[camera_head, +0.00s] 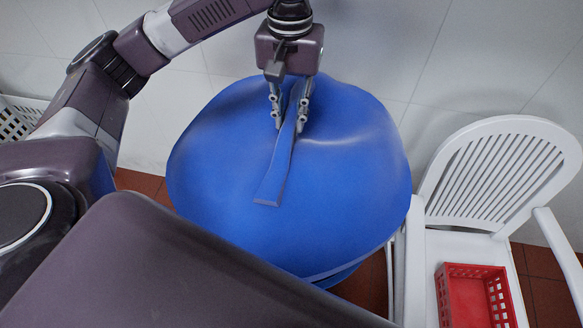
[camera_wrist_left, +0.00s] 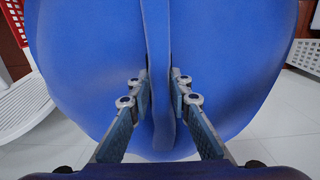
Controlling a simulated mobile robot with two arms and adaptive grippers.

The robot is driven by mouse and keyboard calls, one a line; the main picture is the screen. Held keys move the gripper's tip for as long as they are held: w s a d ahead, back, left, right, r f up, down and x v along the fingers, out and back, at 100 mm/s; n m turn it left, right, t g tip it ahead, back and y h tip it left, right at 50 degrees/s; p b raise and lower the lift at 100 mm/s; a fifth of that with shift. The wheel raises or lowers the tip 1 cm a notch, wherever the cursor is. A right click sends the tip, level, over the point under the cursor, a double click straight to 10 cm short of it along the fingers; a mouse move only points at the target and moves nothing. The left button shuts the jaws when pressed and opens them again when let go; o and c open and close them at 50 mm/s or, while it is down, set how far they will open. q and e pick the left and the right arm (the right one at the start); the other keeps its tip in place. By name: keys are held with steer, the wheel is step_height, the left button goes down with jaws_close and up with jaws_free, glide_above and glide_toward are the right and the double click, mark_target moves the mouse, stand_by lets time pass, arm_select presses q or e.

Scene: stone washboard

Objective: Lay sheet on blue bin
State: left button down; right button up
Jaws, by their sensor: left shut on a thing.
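A blue sheet (camera_head: 220,180) is spread over the top of the blue bin (camera_head: 338,276). The sheet hides most of the bin; only a little of its side shows below the sheet's front edge. My left gripper (camera_head: 288,122) points down at the back middle of the sheet and is shut on a pinched fold of it. A narrow strip of the fold reaches forward from the fingers. In the left wrist view, the sheet (camera_wrist_left: 90,60) fills the middle and its raised fold runs between the fingertips (camera_wrist_left: 160,82). My right gripper is not in view.
A white plastic chair (camera_head: 500,180) stands close on the right, with a red basket (camera_head: 475,300) on its seat. A white basket (camera_head: 20,115) is at the far left. A tiled wall (camera_head: 450,60) rises behind the bin.

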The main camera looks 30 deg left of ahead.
arm_select(q)
step_height(320, 180, down, 15)
steer(key=shift+w+b, duration=0.1)
steer(key=shift+b, duration=0.25)
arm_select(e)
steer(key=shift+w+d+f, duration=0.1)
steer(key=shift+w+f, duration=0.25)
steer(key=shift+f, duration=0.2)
arm_select(q)
steer(key=c, duration=1.8)
jaws_free()
steer(key=shift+f, duration=0.1)
steer(key=shift+o, duration=0.2)
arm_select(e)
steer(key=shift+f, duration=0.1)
arm_select(q)
step_height(320, 180, up, 12)
steer(key=shift+w+r, duration=0.1)
steer(key=shift+w, duration=0.05)
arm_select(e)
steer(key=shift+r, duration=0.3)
arm_select(q)
steer(key=shift+a+r+p, duration=0.1)
steer(key=shift+p, duration=0.25)
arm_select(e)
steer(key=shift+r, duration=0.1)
